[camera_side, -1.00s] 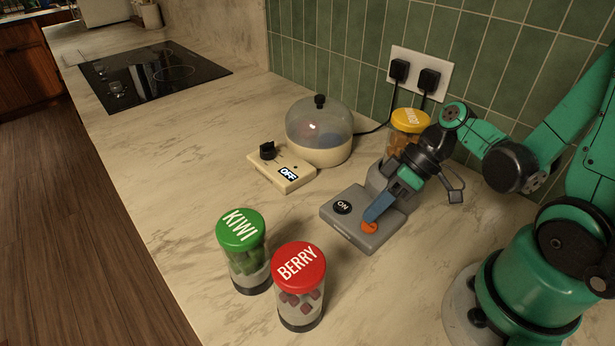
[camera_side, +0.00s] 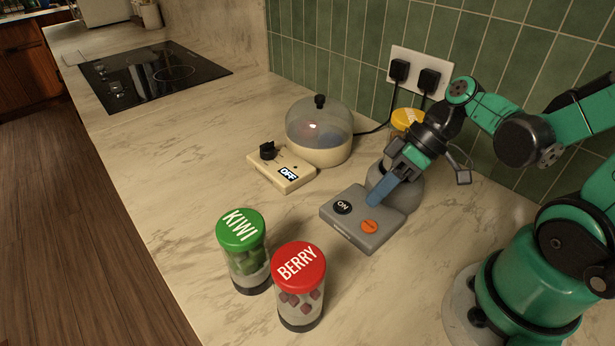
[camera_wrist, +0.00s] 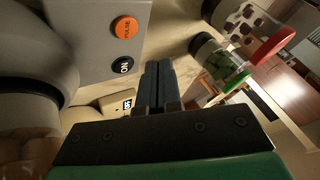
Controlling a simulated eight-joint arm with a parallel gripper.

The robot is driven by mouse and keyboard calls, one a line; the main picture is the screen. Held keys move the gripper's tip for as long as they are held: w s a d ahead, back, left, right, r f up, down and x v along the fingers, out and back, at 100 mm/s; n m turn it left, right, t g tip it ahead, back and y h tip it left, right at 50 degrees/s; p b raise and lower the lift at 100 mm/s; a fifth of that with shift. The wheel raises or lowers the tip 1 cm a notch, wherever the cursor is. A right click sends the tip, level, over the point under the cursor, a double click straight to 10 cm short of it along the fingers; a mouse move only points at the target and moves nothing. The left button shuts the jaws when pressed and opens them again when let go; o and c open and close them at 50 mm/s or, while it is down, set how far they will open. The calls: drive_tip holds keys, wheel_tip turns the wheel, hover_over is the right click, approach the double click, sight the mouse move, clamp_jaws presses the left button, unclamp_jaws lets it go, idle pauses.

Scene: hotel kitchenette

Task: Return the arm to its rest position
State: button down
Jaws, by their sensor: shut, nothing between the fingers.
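My gripper (camera_side: 375,202) is shut and empty. Its blue fingers are above the grey blender base, a little behind the orange PULSE button (camera_side: 369,227) and apart from it. In the wrist view the shut fingers (camera_wrist: 158,72) point past the base, with the PULSE button (camera_wrist: 125,27) and the black ON button (camera_wrist: 124,54) to their left. The grey base (camera_side: 352,240) also carries the ON button (camera_side: 342,207) in the side view. My wrist hides part of the yellow-lidded jar (camera_side: 405,118) at the wall.
A green-lidded KIWI jar (camera_side: 241,240) and a red-lidded BERRY jar (camera_side: 299,272) stand at the front. A domed cooker (camera_side: 320,130) and its control box (camera_side: 283,172), reading OFF, sit behind. Plugs fill the wall socket (camera_side: 414,78). The counter's left middle is clear.

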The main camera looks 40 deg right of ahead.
drive_tip(key=shift+r, duration=0.8)
drive_tip(key=shift+w+m+h, duration=0.25)
drive_tip(key=shift+m+h, duration=0.05)
drive_tip(key=shift+h, duration=0.3)
drive_tip(key=w+r+m+t+h, duration=0.1)
drive_tip(key=w+r+t+h, duration=0.1)
drive_tip(key=w+d+r+m+t+h, duration=0.1)
drive_tip(key=w+r+m+t+h, duration=0.1)
drive_tip(key=h, duration=0.1)
drive_tip(key=shift+r+m+h, duration=0.15)
drive_tip(key=shift+m+h, duration=0.15)
